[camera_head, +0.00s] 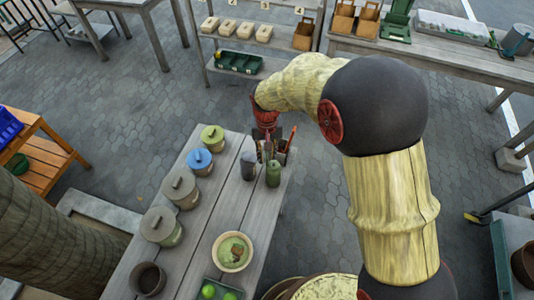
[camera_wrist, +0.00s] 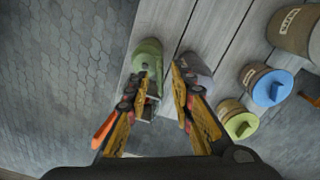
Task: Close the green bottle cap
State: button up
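The green bottle (camera_head: 273,174) stands near the table's right edge in the head view, just beside a grey bottle (camera_head: 248,165). In the wrist view the green bottle (camera_wrist: 148,51) is at upper middle, with the grey bottle (camera_wrist: 196,66) right of it. My gripper (camera_head: 267,148) is low over the table, just behind these bottles in the head view. In the wrist view its yellow fingers (camera_wrist: 163,80) are spread with a gap between them. The left finger partly covers the green bottle. The cap is too small and covered to tell how it sits.
A small holder with an orange-handled tool (camera_head: 291,139) is close by my gripper. Lidded pots with green (camera_head: 212,137), blue (camera_head: 199,161) and grey lids line the table's left side. A bowl (camera_head: 232,252) and dark cup (camera_head: 148,279) stand nearer. The middle planks are clear.

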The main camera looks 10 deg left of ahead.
jog(key=c, duration=0.3)
grip_shut()
dwell(0.3)
